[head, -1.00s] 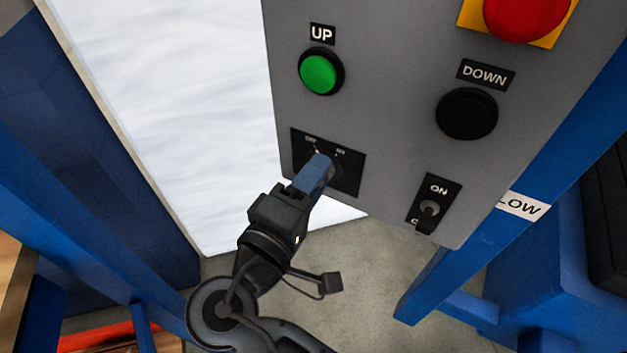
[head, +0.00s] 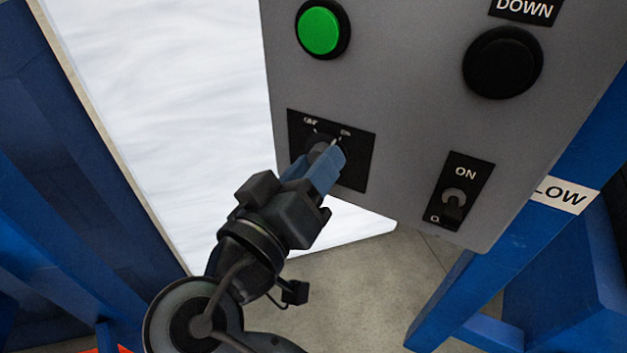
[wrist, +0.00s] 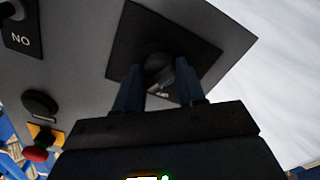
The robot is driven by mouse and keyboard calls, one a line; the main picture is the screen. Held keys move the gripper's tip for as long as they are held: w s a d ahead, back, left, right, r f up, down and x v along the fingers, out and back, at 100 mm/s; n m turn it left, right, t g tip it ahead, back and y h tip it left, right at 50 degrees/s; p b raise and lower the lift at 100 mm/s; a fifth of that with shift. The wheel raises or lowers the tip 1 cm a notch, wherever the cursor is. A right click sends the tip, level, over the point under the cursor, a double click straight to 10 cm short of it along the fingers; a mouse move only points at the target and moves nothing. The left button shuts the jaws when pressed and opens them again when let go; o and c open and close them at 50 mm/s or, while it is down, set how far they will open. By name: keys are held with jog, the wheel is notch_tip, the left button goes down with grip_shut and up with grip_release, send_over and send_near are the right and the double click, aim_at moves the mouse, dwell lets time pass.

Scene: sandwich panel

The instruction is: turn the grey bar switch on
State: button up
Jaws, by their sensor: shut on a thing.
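The grey bar switch (head: 318,146) is a dark rotary knob on a black plate (head: 357,174) with small OFF and ON labels, low on the grey panel. Its pale pointer line slants toward the right-hand ON label in the head view. My gripper (head: 325,168) has its blue fingers shut on the switch and covers much of it. In the wrist view the switch (wrist: 158,66) sits between the tips of my gripper (wrist: 160,90), one finger on each side.
A green button (head: 319,30) is above the switch and a black DOWN button (head: 503,62) is at upper right. A small toggle (head: 453,199) marked ON is to the right. Blue frame posts (head: 567,180) flank the panel. A red button (wrist: 36,153) shows in the wrist view.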

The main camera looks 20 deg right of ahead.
jog(key=shift+f+m+b, duration=0.15)
jog(key=shift+m+b, duration=0.3)
jog(key=shift+m, duration=0.05)
jog(key=o, duration=1)
jog(key=shift+o, duration=0.2)
jog(key=v, duration=0.7)
jog(key=shift+s+a, duration=0.3)
jog(key=shift+a, duration=0.05)
